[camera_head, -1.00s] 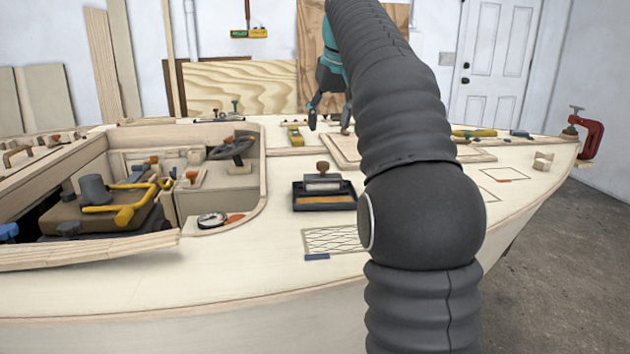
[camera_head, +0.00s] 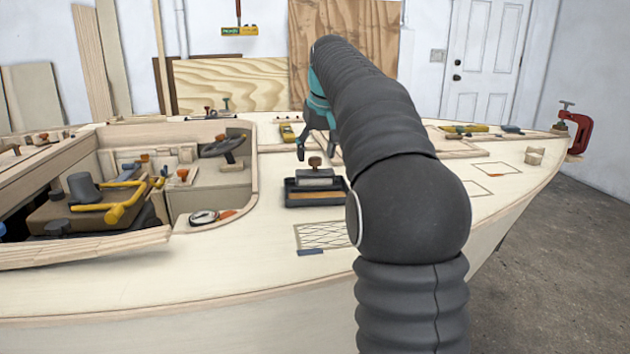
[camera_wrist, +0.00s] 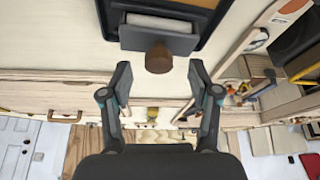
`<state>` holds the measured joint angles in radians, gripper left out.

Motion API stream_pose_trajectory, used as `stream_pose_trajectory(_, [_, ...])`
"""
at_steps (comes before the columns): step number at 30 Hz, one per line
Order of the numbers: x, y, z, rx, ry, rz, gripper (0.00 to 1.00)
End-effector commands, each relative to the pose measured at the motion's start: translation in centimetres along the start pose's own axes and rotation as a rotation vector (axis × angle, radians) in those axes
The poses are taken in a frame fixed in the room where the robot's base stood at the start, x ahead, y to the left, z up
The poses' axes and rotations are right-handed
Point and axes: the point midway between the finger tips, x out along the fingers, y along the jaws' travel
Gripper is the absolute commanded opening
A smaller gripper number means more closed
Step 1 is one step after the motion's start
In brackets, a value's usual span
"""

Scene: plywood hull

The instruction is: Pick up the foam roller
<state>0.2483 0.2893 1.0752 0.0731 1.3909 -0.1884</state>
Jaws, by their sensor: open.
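The foam roller (camera_head: 316,177) looks like a pale grey roller with a brown wooden knob, lying in a dark tray (camera_head: 298,201) on the deck. In the wrist view the roller (camera_wrist: 160,22) is at the top, with its round knob (camera_wrist: 158,57) pointing toward my gripper. My gripper (camera_head: 317,150) is open and empty, just behind and above the knob in the head view. In the wrist view its two fingertips (camera_wrist: 159,72) stand either side of the knob's line, apart from it. My arm covers part of the deck right of the tray.
An open cockpit on the left holds a yellow-handled tool (camera_head: 122,205) and a grey cup (camera_head: 83,187). A compass-like dial (camera_head: 203,216) sits on its edge. A hatched panel (camera_head: 325,236) lies in front of the tray. A red clamp (camera_head: 577,133) grips the bow.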

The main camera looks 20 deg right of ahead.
Motion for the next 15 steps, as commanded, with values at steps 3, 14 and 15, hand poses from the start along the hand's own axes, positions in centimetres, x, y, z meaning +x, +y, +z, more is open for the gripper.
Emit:
stream_pose_trajectory(3, [2.0,0.1,0.0,0.0,-0.003,-0.001,0.62])
stream_pose_trajectory(14, [3.4,0.1,0.0,0.0,0.0,0.0,0.62])
stream_pose_trajectory(15, [3.4,0.1,0.0,0.0,0.0,0.0,0.52])
